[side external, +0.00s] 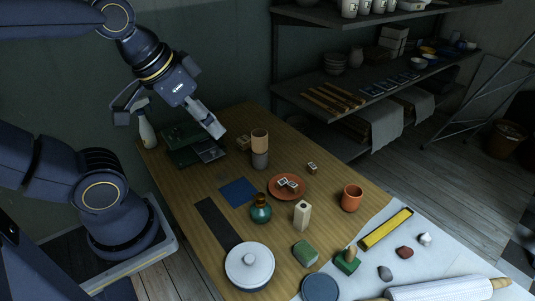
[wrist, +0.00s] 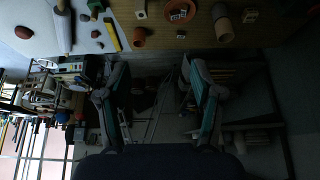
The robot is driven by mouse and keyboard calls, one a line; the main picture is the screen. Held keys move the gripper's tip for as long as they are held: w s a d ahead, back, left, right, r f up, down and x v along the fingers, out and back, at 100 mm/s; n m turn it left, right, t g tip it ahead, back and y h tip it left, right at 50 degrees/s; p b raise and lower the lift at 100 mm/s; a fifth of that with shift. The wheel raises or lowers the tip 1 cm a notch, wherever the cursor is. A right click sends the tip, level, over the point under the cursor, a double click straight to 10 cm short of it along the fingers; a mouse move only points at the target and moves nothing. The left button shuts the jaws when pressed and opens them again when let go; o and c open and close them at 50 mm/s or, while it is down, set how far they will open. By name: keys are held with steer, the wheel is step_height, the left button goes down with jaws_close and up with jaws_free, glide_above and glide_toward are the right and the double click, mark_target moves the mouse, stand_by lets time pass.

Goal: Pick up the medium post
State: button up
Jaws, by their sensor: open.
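Three pale blocks in the side external view could be posts. One tan block (side external: 243,142) stands at the back of the table beside stacked cups. A small block (side external: 312,168) stands right of the orange plate, and a taller cream block (side external: 302,213) stands upright nearer the front. I cannot tell for certain which is the medium post. The wrist view shows the cream block (wrist: 140,10), the small block (wrist: 181,35) and the tan block (wrist: 250,15) along its top edge. My gripper (side external: 211,122) is open and empty, raised above the table's back left; its spread fingers show in the wrist view (wrist: 155,65).
Stacked cups (side external: 260,148) stand close to the tan block. The orange plate (side external: 273,194) holds small pieces. A teal bottle (side external: 260,209), lidded pot (side external: 249,266) and terracotta cup (side external: 351,198) stand nearby.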

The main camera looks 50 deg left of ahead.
stand_by(0.4)
steer(key=n, duration=0.3)
glide_above(300, 209)
steer(key=s+a, duration=0.1)
steer(key=s, duration=0.1)
step_height(300, 209, down, 16)
steer(key=shift+m+g+y, duration=0.4)
steer(key=shift+m+g, duration=0.1)
steer(key=shift+g, duration=0.1)
steer(key=f, duration=0.5)
steer(key=w+f, duration=0.1)
steer(key=f, duration=0.5)
steer(key=d+f, duration=0.1)
steer(key=f, duration=0.5)
steer(key=shift+w, duration=0.4)
steer(key=shift+w+x, duration=0.2)
steer(key=shift+x, duration=3)
steer(key=shift+r, duration=0.15)
